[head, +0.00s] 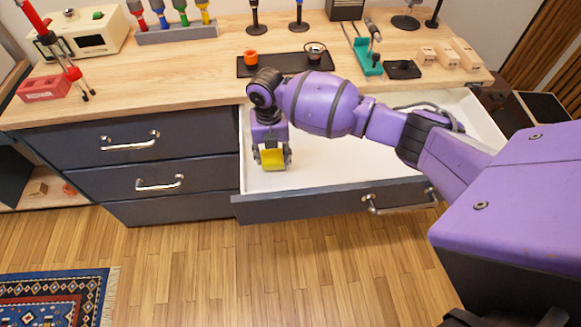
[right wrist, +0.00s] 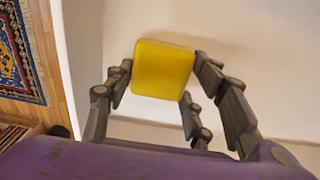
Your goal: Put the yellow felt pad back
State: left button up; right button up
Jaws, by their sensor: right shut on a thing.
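The yellow felt pad (head: 273,159) is in my right gripper (head: 272,157), over the left part of the open white drawer (head: 330,160). In the right wrist view the pad (right wrist: 163,69) shows as a yellow square between the fingers of my right gripper (right wrist: 165,75), which is shut on it. The drawer's white inside (right wrist: 225,35) lies behind the pad there. I cannot tell whether the pad touches the drawer bottom. My left gripper is not in view.
The wooden counter (head: 180,75) above holds a black tray (head: 285,65) with an orange cup (head: 251,57), a screwdriver rack (head: 177,33), a red block (head: 43,88) and wooden blocks (head: 465,53). My right arm passes over the drawer, where a grey cable-like thing (head: 430,105) lies at the back right.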

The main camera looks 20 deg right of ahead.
aim_at(272, 157)
jog(key=shift+f, duration=0.6)
jog(key=shift+f, duration=0.15)
jog(key=o, duration=1.2)
notch_tip(272, 157, up, 12)
jog(key=shift+r+p, duration=0.15)
jog(key=shift+p, duration=0.15)
